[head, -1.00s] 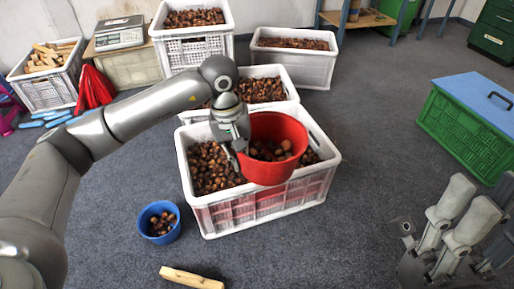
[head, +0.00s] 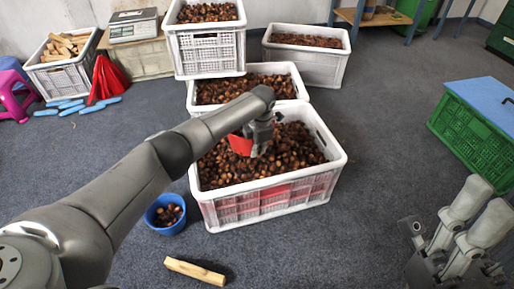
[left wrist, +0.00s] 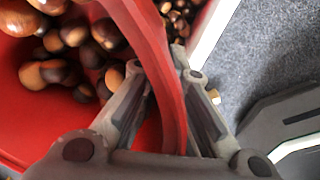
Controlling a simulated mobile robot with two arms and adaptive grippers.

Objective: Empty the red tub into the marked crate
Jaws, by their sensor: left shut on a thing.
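The red tub (head: 240,144) is over the front white crate (head: 276,211), mostly hidden behind my left arm and gripper in the head view. My left gripper (head: 262,140) is shut on the tub's rim. In the left wrist view the rim of the red tub (left wrist: 168,75) runs between the two fingers (left wrist: 165,105), and several chestnuts (left wrist: 75,45) lie inside the tub. The front crate is full of chestnuts (head: 290,150) and shows reddish patches on its front side. My right gripper (head: 465,230) is at the lower right, away from the crates; its fingertips are unclear.
A blue tub (head: 165,214) with chestnuts and a wooden block (head: 195,271) are on the floor left of and before the crate. More white crates (head: 208,50) stand behind. A green crate with blue lid (head: 470,130) is at right. Floor between is clear.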

